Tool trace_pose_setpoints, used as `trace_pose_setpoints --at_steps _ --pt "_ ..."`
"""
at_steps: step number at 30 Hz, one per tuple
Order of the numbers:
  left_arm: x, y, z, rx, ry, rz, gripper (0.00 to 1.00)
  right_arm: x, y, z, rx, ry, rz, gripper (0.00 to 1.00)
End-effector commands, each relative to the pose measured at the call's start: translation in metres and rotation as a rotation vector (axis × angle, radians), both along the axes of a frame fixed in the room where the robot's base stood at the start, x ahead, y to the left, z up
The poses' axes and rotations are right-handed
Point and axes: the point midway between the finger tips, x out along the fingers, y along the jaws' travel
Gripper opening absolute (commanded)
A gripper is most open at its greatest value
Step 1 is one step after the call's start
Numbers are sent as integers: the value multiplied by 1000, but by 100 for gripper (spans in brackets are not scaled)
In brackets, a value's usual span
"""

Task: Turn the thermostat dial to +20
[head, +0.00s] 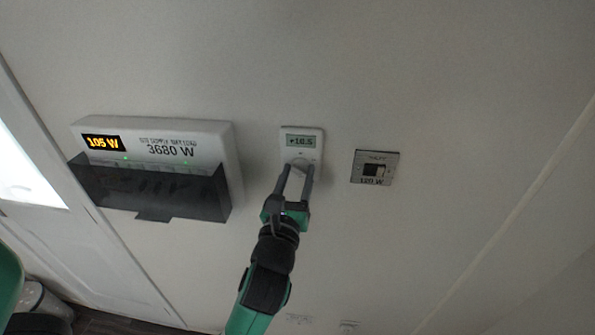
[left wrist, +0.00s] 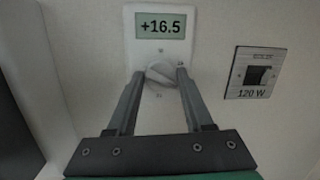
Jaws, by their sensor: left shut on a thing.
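The white thermostat (head: 302,134) is mounted on the wall in the middle of the head view. Its grey display reads +16.5, clearest in the left wrist view (left wrist: 160,26). The round white dial (left wrist: 160,73) sits below the display. My left gripper (head: 297,169) reaches up from below, and its two fingers are shut on the dial, one on each side. In the left wrist view the fingertips (left wrist: 160,75) touch the dial's sides and hide part of its edge. My right gripper is not in view.
Left of the thermostat is a white supply box (head: 190,141) showing 105 W and 3680 W, with a dark, protruding flap (head: 155,190). To the right is a small switch plate (head: 375,167), which reads 120 W in the left wrist view. The wall above is clear.

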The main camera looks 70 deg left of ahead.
Motion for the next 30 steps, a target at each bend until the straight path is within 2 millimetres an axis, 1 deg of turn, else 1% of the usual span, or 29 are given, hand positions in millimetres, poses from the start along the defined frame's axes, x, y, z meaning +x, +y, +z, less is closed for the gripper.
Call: trace_pose_setpoints --at_steps 6,18,19,20,21,30 --pt "0 0 0 21 40 0 0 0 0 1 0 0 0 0" --pt "0 0 0 24 46 0 0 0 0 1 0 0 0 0" --pt "0 0 0 24 46 0 53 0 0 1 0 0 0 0" --pt "0 0 0 24 46 0 59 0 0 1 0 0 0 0" --pt "0 0 0 24 45 0 63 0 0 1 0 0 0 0" --pt "0 -1 0 25 45 -1 63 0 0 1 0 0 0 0"
